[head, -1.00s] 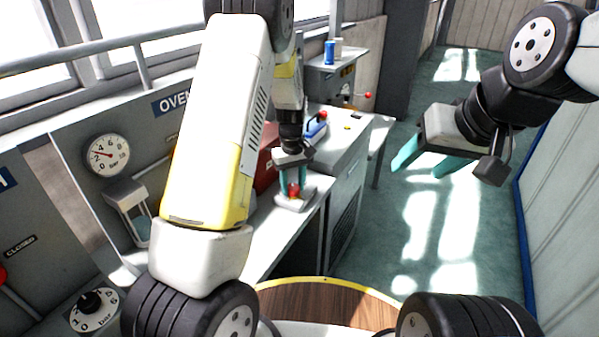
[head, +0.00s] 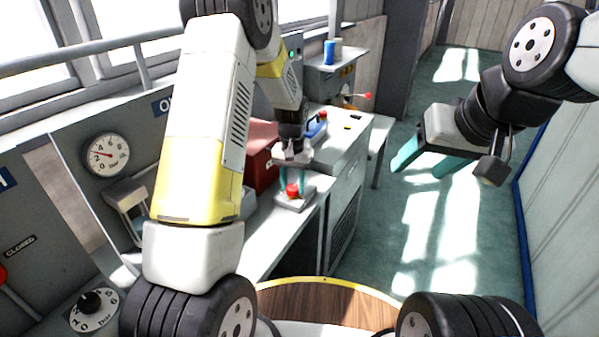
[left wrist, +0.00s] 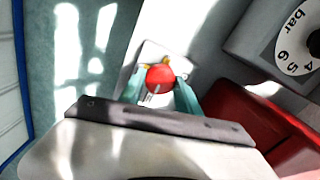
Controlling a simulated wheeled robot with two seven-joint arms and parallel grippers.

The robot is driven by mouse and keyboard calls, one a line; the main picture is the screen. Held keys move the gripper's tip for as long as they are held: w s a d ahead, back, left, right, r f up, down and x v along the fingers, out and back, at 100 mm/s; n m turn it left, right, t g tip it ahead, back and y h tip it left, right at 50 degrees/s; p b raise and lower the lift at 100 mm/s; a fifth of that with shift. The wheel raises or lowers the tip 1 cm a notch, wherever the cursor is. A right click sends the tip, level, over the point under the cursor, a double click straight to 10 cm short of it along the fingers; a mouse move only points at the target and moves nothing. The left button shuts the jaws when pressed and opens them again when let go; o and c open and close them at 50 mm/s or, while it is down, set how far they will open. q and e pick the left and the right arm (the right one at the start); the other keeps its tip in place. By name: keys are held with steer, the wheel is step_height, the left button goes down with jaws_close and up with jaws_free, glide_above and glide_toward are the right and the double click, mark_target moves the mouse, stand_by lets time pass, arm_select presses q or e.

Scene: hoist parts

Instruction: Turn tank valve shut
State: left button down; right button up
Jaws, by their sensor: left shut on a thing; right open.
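My left gripper (head: 291,181) is over the grey bench. Its teal fingers are shut on a round red knob (head: 292,190) above a small pale block (head: 297,202). In the left wrist view the red knob (left wrist: 160,77) sits between the fingertips, with small yellow parts behind it. I cannot tell whether this knob is the tank valve. Another red part (head: 3,275), below a "CLOSED" label (head: 20,246), is cut off at the left edge. My right gripper (head: 420,168) is open and empty above the floor.
A red box (head: 260,158) stands on the bench beside my left gripper. A round gauge (head: 106,155) and a black dial knob (head: 91,303) are on the left-hand panels. A blue can (head: 329,53) stands on a rear shelf. The green floor (head: 420,230) at right is clear.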

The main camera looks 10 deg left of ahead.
mark_target(293, 186)
arm_select(q)
steer(key=shift+w, duration=0.1)
stand_by(0.4)
steer(key=c, duration=0.9)
jaws_free()
steer(key=shift+o, duration=0.2)
step_height(293, 186, up, 7)
steer(key=shift+r, duration=0.45)
